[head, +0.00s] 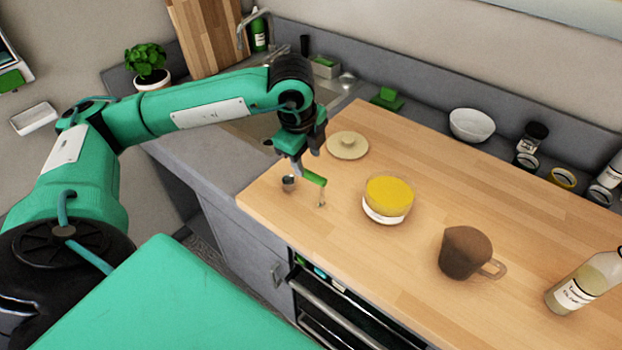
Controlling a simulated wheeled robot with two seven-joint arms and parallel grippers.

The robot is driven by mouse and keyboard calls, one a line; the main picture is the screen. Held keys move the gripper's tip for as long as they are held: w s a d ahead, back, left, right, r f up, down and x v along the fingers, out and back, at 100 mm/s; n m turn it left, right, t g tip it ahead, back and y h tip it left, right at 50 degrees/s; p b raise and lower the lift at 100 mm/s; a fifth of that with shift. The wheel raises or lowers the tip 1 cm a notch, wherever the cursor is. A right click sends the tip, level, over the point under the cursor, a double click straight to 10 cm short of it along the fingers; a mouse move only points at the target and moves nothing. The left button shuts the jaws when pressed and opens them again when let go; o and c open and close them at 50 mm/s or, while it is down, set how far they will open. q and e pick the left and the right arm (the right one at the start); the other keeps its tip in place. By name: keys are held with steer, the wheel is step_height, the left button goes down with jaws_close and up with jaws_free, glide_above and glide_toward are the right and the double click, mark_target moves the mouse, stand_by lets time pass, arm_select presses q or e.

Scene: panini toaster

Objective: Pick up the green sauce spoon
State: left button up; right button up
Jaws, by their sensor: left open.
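The sauce spoon has a bright green handle (315,177) and is near the left front edge of the wooden counter (390,135). A small dark round piece shows left of the handle and a thin pale piece below it; I cannot tell how these join. My left gripper (299,160) points down from above, its open fingers close to the handle's upper left end. I cannot tell whether they touch it. The fingers hide part of the spoon. My right gripper is out of view.
A yellow-topped white bowl (388,199) stands right of the spoon, and a round beige lid (347,145) lies behind it. A brown mug (465,252) and a bottle (586,282) stand farther right. A white bowl (472,125) sits at the back.

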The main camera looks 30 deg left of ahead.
mark_target(311, 174)
arm_select(q)
steer(key=f+p, duration=0.1)
steer(key=f, duration=0.2)
steer(key=w+f+p, duration=0.1)
steer(key=f, duration=0.2)
steer(key=shift+w+d+f+p, duration=0.1)
steer(key=shift+w+f+p, duration=0.05)
steer(key=shift+f+p, duration=0.2)
steer(key=shift+w+f, duration=0.1)
steer(key=shift+f, duration=0.35)
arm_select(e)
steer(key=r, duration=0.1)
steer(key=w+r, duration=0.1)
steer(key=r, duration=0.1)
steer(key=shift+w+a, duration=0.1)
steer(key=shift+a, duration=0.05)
arm_select(q)
jaws_close()
